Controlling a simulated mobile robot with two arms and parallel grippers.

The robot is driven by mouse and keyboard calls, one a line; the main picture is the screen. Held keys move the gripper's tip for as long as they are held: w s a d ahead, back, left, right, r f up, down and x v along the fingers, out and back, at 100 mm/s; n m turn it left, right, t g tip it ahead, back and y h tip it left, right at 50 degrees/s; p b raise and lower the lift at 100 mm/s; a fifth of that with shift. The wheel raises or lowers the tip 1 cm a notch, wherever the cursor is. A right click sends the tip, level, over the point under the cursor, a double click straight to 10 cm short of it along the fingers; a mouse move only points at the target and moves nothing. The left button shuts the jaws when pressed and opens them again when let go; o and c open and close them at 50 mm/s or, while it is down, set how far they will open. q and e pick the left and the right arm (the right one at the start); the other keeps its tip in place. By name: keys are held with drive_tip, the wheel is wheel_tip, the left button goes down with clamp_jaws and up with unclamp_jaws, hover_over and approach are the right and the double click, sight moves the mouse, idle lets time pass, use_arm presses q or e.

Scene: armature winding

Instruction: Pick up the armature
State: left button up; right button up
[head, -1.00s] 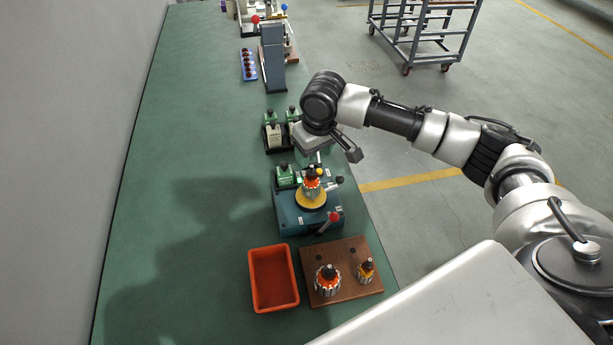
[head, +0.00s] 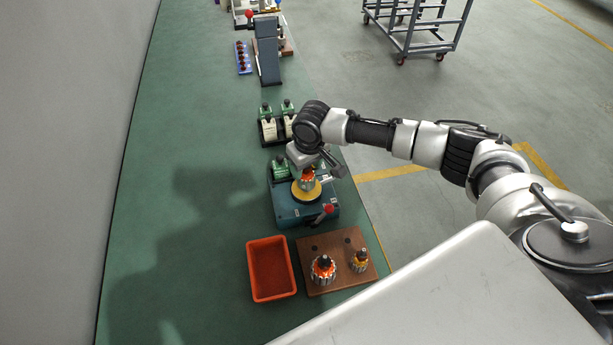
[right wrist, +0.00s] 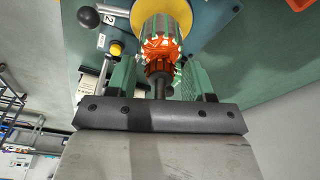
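The armature (head: 307,181), with orange windings and a dark shaft, stands upright on the yellow disc (head: 306,194) of a teal winding machine (head: 288,212). My right gripper (head: 311,165) is right over it and hides its top in the head view. In the right wrist view, the armature (right wrist: 162,40) points its shaft end toward the palm. The fingers of my right gripper (right wrist: 160,72) stand apart on either side of that end, with gaps showing. Two more armatures, a larger one (head: 323,269) and a smaller one (head: 359,261), stand on a brown board. My left gripper is not in view.
A red bin (head: 250,270) stands left of the brown board (head: 336,245). The machine has a red-knobbed lever (head: 326,211). Green-and-white units (head: 268,128) stand behind it, then a grey column (head: 267,55). The left part of the green table (head: 170,140) is clear.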

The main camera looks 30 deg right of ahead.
clamp_jaws()
drive_tip(key=shift+r, duration=0.1)
drive_tip(key=shift+r, duration=0.4)
wheel_tip(320, 180, up, 2)
drive_tip(key=shift+w+r+b, duration=0.1)
drive_tip(key=shift+r+b, duration=0.15)
drive_tip(key=shift+b, duration=0.45)
drive_tip(key=s+d+r+b, duration=0.2)
drive_tip(key=s+d+r, duration=0.5)
drive_tip(key=s+d, duration=0.1)
drive_tip(key=shift+s+d+r+b, duration=0.15)
drive_tip(key=shift+s+r+b, duration=0.1)
drive_tip(key=shift+r+b, duration=0.05)
